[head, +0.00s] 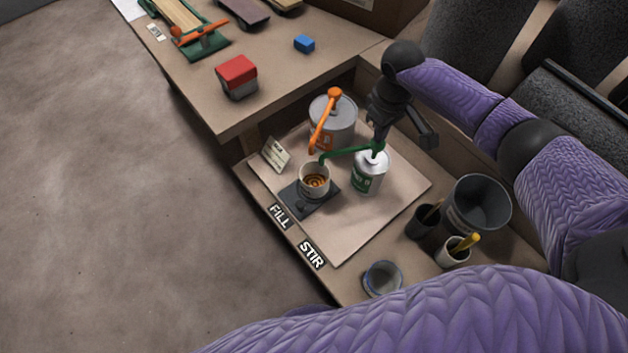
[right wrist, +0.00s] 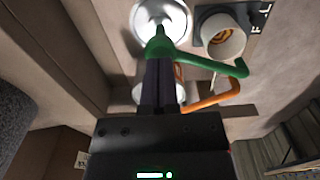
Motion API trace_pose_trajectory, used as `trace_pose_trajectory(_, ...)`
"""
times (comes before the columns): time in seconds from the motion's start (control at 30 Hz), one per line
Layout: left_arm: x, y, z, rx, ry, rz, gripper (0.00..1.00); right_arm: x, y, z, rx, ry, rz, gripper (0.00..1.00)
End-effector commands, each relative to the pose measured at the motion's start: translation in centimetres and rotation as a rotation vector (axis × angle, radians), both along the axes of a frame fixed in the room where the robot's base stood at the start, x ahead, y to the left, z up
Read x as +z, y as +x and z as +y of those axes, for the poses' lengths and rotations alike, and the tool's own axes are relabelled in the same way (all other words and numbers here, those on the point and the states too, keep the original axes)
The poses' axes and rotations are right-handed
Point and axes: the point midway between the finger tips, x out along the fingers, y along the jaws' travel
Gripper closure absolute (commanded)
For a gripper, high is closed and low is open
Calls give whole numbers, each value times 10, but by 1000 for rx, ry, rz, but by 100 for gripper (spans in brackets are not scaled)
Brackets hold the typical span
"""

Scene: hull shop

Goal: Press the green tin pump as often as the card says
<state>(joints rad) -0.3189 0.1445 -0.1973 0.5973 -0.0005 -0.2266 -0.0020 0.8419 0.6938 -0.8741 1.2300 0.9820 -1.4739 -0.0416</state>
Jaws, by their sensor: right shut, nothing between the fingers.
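The green tin pump (head: 347,152) has a green head and a spout reaching left over a cup (head: 314,182). It sits on a white tin (head: 369,174) with a green label. My right gripper (head: 377,139) is shut and empty, pointing down, its fingertips at the top of the pump head. In the right wrist view the fingertips (right wrist: 160,62) overlap the green pump head (right wrist: 157,47); I cannot tell whether they press on it. The cup holds brown-orange swirled contents. A small card (head: 276,154) stands left of it, its writing too small to read. My left gripper is not in view.
An orange pump (head: 320,126) on a grey tin (head: 338,106) stands just behind. The cup is on a dark pad (head: 316,206) near the FILL label. Dark buckets, a cup with a yellow handle (head: 466,243) and an empty bowl (head: 382,278) stand at front right.

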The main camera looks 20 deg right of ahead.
Motion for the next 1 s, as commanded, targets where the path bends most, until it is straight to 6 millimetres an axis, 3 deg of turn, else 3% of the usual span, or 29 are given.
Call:
trace_pose_trajectory(0.57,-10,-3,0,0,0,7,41,-22,0,1,0,1,2,100)
trace_pose_trajectory(0.83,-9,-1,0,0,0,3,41,-20,0,1,0,1,2,100)
trace_pose_trajectory(1.0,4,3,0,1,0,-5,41,-7,0,1,1,1,-1,100)
